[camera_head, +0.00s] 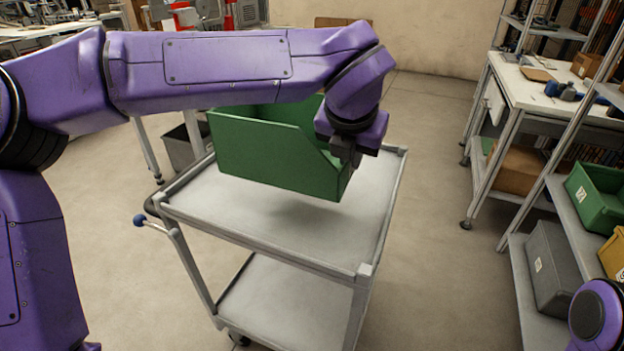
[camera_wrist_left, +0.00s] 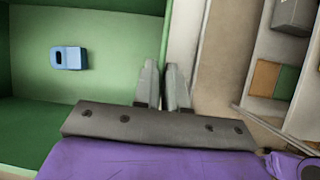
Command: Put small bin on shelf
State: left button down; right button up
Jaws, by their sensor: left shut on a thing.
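A green bin (camera_head: 265,155) hangs a little above the top of the grey cart, with a shadow below it. My left gripper (camera_head: 351,160) is shut on the bin's right wall. In the left wrist view the fingers (camera_wrist_left: 164,75) pinch that wall, and the green bin (camera_wrist_left: 60,100) shows its inside, with a blue object (camera_wrist_left: 68,58) in it. The metal shelf (camera_head: 563,205) stands at the right edge and holds other bins. My right gripper is not in view; only part of my right arm shows at the lower right.
The grey cart (camera_head: 300,245) has two decks and stands mid-view. The shelf holds another green bin (camera_head: 600,200), a grey bin (camera_head: 555,268) and a yellow bin (camera_head: 613,255). A white workbench (camera_head: 525,90) stands behind it. Floor is clear between cart and shelf.

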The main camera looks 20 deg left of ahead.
aim_at(333, 159)
pick_arm(q)
jog(key=w+a+f, duration=0.2)
jog(key=a, duration=0.1)
jog(key=w+a+f, duration=0.1)
jog(key=w, duration=0.1)
jog(key=shift+w+a, duration=0.1)
jog(key=shift+a, duration=0.15)
jog(key=f, duration=0.1)
jog(key=w+a+f, duration=0.2)
jog(key=shift+f, duration=0.2)
jog(key=f, duration=0.1)
jog(key=f+b, duration=0.1)
jog(key=w+a+f, duration=0.1)
jog(key=f, duration=0.1)
jog(key=shift+a+f, duration=0.1)
jog(key=shift+w+f, duration=0.1)
jog(key=shift+f, duration=0.35)
jog(key=c, duration=1.2)
grip_release()
